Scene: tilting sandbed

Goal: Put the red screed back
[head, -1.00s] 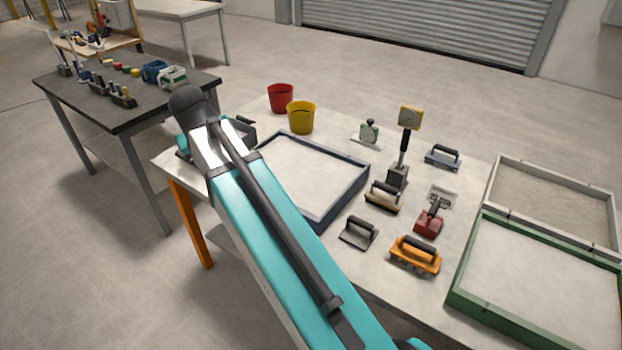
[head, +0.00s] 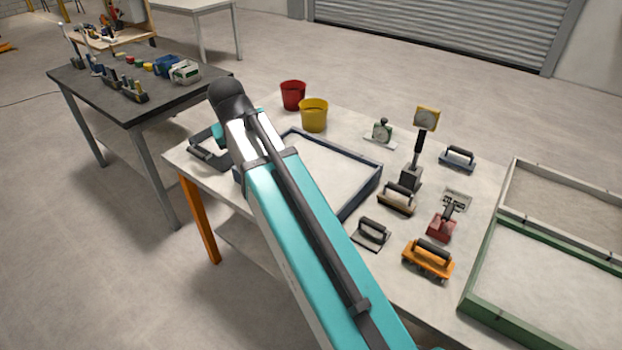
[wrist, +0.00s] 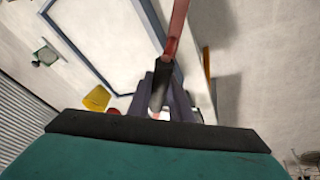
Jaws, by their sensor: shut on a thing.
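The red screed shows in the wrist view as a red bar (wrist: 178,28) with a black handle (wrist: 160,88). My gripper (wrist: 163,80) is shut on the black handle, and the red bar reaches toward the top of the picture. The bar's far end is cut off by the picture edge. In the head view my own arm hides the gripper and the screed.
A blue-framed sand tray (head: 345,205) lies beside my arm. Red (head: 293,95) and yellow (head: 313,115) buckets stand behind it. A dark frame-like thing (head: 203,155) shows left of my arm.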

